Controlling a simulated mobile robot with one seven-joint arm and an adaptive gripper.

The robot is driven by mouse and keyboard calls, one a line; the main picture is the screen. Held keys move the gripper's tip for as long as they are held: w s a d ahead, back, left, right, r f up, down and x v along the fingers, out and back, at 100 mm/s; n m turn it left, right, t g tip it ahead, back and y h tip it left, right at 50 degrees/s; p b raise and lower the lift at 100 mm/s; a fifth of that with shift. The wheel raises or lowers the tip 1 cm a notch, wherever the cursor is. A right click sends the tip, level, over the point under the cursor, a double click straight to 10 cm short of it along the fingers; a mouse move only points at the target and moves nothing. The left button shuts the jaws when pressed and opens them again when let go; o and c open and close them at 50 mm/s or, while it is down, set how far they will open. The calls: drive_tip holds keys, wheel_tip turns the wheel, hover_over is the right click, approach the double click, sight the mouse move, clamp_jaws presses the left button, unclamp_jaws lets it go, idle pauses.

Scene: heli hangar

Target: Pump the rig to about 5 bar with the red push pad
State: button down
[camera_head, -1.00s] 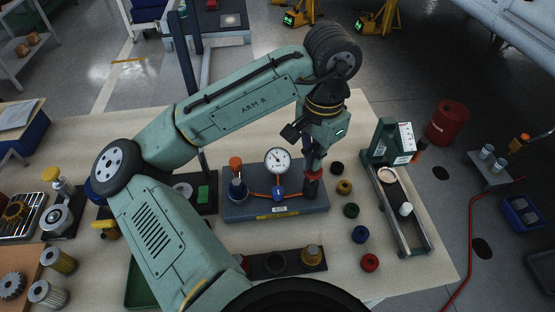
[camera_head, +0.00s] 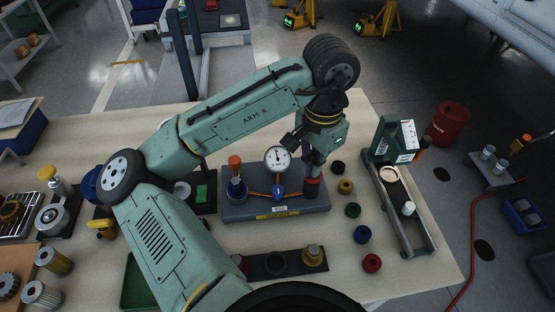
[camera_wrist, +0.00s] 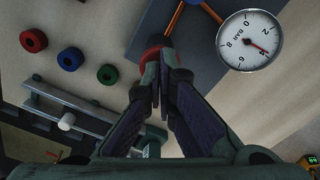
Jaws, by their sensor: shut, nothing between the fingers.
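The pump rig (camera_head: 240,210) is a grey-blue base on the bench. Its red push pad (camera_head: 312,181) stands at the right end, partly hidden by my gripper (camera_head: 314,173). In the wrist view, the closed fingers (camera_wrist: 161,52) of my gripper lie over the red pad (camera_wrist: 150,55), with nothing between them. They appear to press on it, though the contact is partly hidden. The white gauge (camera_head: 277,159) shows its face. In the wrist view, the gauge (camera_wrist: 248,40) reads bar, and its needle points near 4.
An orange-topped blue fitting (camera_head: 236,180) stands on the rig's left. Several coloured rings (camera_head: 352,210) lie to the right, before a green-ended fixture (camera_head: 385,145). A dark strip with a brass fitting (camera_head: 314,255) lies in front. Bare bench shows between them.

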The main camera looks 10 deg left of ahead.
drive_tip(key=shift+f, duration=0.3)
wheel_tip(320, 180, up, 4)
drive_tip(key=p, duration=0.3)
drive_tip(key=shift+f+p, duration=0.25)
drive_tip(key=shift+p, duration=0.05)
drive_tip(key=shift+f, duration=0.3)
drive_tip(key=shift+f+b, duration=0.9)
drive_tip(key=shift+f, duration=0.35)
drive_tip(key=shift+r+p, duration=0.9)
drive_tip(key=shift+r, duration=0.6)
drive_tip(key=shift+r, duration=0.1)
